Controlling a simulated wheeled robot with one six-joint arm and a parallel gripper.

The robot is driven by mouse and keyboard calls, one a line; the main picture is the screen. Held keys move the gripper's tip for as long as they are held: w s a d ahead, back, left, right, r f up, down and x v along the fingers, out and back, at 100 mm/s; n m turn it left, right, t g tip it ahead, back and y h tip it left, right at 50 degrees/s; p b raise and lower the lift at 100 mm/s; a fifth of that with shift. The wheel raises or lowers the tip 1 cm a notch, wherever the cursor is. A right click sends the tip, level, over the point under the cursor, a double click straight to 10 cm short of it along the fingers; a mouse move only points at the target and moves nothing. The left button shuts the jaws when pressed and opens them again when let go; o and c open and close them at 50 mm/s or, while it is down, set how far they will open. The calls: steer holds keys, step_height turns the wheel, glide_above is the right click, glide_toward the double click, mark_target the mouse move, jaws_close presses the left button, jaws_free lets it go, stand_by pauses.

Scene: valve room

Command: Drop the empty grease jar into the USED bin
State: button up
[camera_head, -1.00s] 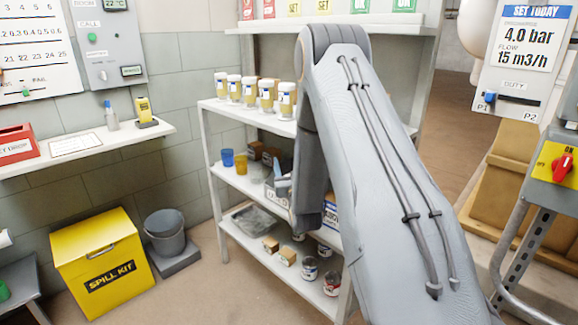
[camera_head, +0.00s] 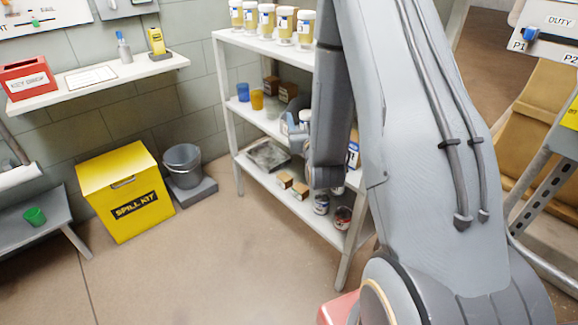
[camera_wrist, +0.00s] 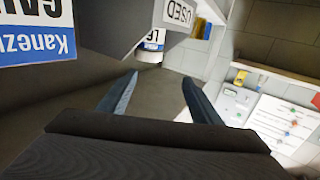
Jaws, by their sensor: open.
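In the wrist view a grey bin wall carries a white USED label (camera_wrist: 179,13) at the top. Close by it is a pale container with a blue-and-white label (camera_wrist: 151,43); I cannot tell whether it is the empty grease jar. My gripper (camera_wrist: 160,82) is open, its two dark blue fingers apart with nothing between them. In the head view several jars with white lids and yellowish contents (camera_head: 267,20) stand on the upper shelf. There my arm hides part of the rack, and the USED bin cannot be made out.
A large box with blue-and-white lettering (camera_wrist: 38,40) is close at the left of the wrist view. In the head view, the shelf rack (camera_head: 226,100) holds cups, boxes and tins. A yellow spill kit (camera_head: 125,195) and grey bucket (camera_head: 184,165) stand left; floor before them is clear.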

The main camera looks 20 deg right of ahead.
steer(key=s+a+n+g+y, duration=0.1)
steer(key=s+a+g+y, duration=0.1)
steer(key=s+a+g, duration=0.4)
steer(key=s+a+n+g+y, duration=0.1)
steer(key=s+a+g+y, duration=0.15)
steer(key=a, duration=0.55)
steer(key=s+a+r+g, duration=0.2)
steer(key=s+g, duration=0.1)
steer(key=s, duration=0.5)
steer(key=s+a+r+n+g, duration=0.1)
steer(key=s+a+r+g, duration=0.1)
steer(key=s, duration=0.6)
steer(key=s+a+r+n+g, duration=0.1)
steer(key=s+g, duration=0.3)
steer(key=s, duration=0.4)
steer(key=shift+s+a+r, duration=0.4)
steer(key=shift+a+r, duration=0.05)
steer(key=shift+r, duration=0.05)
steer(key=d+r+m+p, duration=0.1)
steer(key=d+r+p, duration=0.5)
steer(key=p, duration=0.7)
steer(key=shift+s+r, duration=0.25)
steer(key=shift+r, duration=0.1)
